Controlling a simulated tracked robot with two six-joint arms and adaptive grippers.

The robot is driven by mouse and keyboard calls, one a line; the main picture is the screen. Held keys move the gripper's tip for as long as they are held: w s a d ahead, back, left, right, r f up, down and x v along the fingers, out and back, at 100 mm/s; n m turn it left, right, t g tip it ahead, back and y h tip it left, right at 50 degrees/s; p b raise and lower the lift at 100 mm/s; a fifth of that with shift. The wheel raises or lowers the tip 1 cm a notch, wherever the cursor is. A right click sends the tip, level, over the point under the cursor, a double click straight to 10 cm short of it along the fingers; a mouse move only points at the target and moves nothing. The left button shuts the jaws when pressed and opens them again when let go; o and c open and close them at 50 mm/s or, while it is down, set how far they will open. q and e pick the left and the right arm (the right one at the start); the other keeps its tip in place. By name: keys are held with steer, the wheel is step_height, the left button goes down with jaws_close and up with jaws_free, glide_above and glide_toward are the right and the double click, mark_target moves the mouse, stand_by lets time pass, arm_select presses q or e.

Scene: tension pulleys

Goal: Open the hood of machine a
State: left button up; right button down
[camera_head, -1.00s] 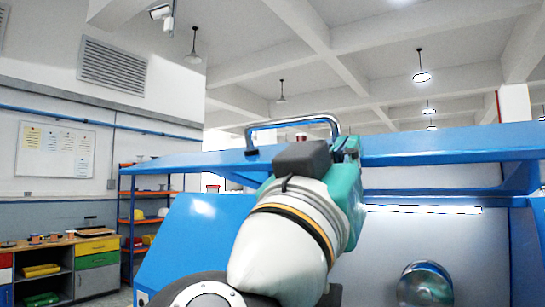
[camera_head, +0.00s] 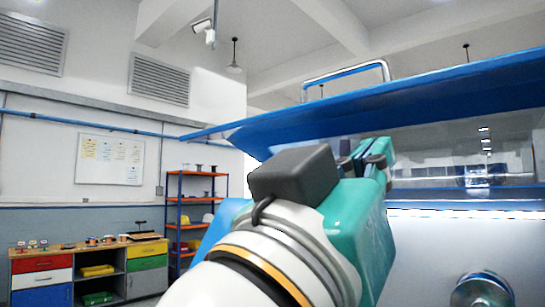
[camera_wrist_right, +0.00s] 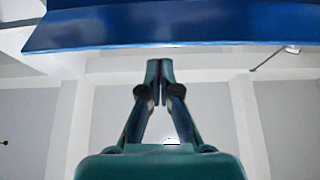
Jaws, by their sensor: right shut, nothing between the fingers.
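The blue hood (camera_head: 300,125) of the machine spans the upper right of the head view, tilted up, with a gap and a clear panel under it. A metal bar handle (camera_head: 386,70) stands on its top. My right gripper (camera_head: 366,157) is below the hood's front edge, with its fingers shut and empty. In the right wrist view the hood's edge (camera_wrist_right: 180,30) crosses the top, just beyond the shut fingertips (camera_wrist_right: 160,68). I cannot tell whether the fingertips touch the hood. My left gripper is not in view.
A round metal pulley (camera_head: 482,290) is inside the machine at lower right. At left are an orange-and-blue shelf rack (camera_head: 197,174), a workbench with coloured drawers (camera_head: 42,264) and a whiteboard (camera_head: 110,160) on the wall. These stand well away from my arm.

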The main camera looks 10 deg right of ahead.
steer(key=w+a+f+n+t+y, duration=0.1)
steer(key=w+a+f+n+y, duration=0.35)
steer(key=w+f+n, duration=0.4)
steer(key=w+a+f+n+t+y, duration=0.1)
steer(key=w+a+f+n+y, duration=0.35)
steer(key=w+f, duration=0.55)
steer(key=w+f+n+g+y+p, duration=0.1)
steer(key=w+f+n+g+y, duration=0.15)
steer(key=f, duration=1.05)
steer(key=w+f+n+g+y, duration=0.2)
steer(key=f+n+g, duration=0.15)
steer(key=f, duration=0.95)
steer(key=s+d+f+g+y+p, duration=0.15)
steer(key=s+f+g, duration=0.25)
steer(key=f, duration=0.8)
steer(key=s+d+f+g+y, duration=0.2)
steer(key=s+d+f+g, duration=0.15)
steer(key=f, duration=0.85)
steer(key=s+d+f+m+g+y, duration=0.2)
steer(key=s+f+m, duration=0.3)
steer(key=s+f, duration=0.4)
steer(key=s+d+f+m+g+y+p, duration=0.1)
steer(key=s+d+f+m+g+y, duration=0.1)
steer(key=s+f+m, duration=0.4)
steer(key=s+d+f, duration=0.1)
steer(key=s+f, duration=0.2)
steer(key=s, duration=0.1)
steer(key=shift+s+d+m, duration=0.2)
steer(key=shift+d+m, duration=0.1)
